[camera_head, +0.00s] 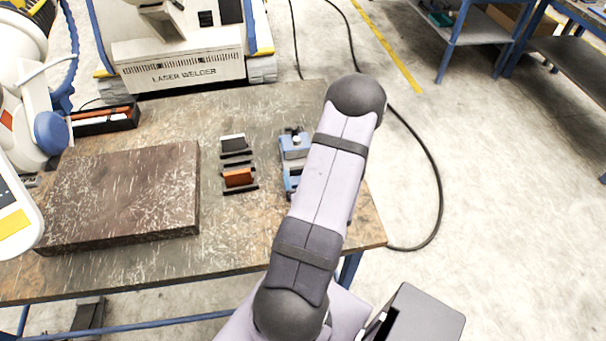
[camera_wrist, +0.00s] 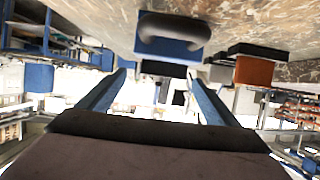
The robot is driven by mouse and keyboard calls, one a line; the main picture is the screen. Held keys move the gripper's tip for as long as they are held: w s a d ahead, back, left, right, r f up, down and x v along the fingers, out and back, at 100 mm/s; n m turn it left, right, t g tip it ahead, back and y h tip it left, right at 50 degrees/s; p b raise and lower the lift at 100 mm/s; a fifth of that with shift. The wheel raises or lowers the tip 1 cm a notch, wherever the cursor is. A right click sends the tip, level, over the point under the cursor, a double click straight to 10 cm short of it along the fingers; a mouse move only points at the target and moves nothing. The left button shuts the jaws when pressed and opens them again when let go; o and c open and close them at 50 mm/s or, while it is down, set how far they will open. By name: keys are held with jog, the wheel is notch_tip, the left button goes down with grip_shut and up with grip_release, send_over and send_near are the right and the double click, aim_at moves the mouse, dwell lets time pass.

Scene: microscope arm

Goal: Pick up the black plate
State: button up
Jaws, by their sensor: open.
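A small dark plate with a pale, shiny upper face (camera_head: 233,142) stands in a black holder on the workbench; I take it as the black plate. An orange plate (camera_head: 238,177) stands in a similar holder just in front of it. In the wrist view the orange plate (camera_wrist: 254,70) is at the right, but I cannot clearly pick out the black plate. My gripper (camera_wrist: 156,74) is open, its two blue fingers apart, with nothing held between them. In the head view my arm hides the gripper.
A blue fixture (camera_head: 294,146) stands right of the holders, partly behind my arm; the wrist view shows a blue block with a dark handle (camera_wrist: 172,36). A thick brown slab (camera_head: 125,190) fills the bench's left. The laser welder (camera_head: 185,72) stands behind.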

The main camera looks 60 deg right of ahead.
jog(key=x, duration=0.1)
jog(key=p+x, duration=0.1)
jog(key=x, duration=0.1)
jog(key=shift+w+f+p, duration=0.15)
jog(key=shift+w+p, duration=0.15)
jog(key=shift+w, duration=0.15)
jog(key=shift+w+d+f, duration=0.25)
jog(key=shift+d+f, duration=0.05)
jog(key=c, duration=1.5)
jog(key=shift+r, duration=0.1)
jog(key=shift+c, duration=0.9)
jog(key=shift+r+b, duration=0.45)
jog(key=shift+r, duration=4.55)
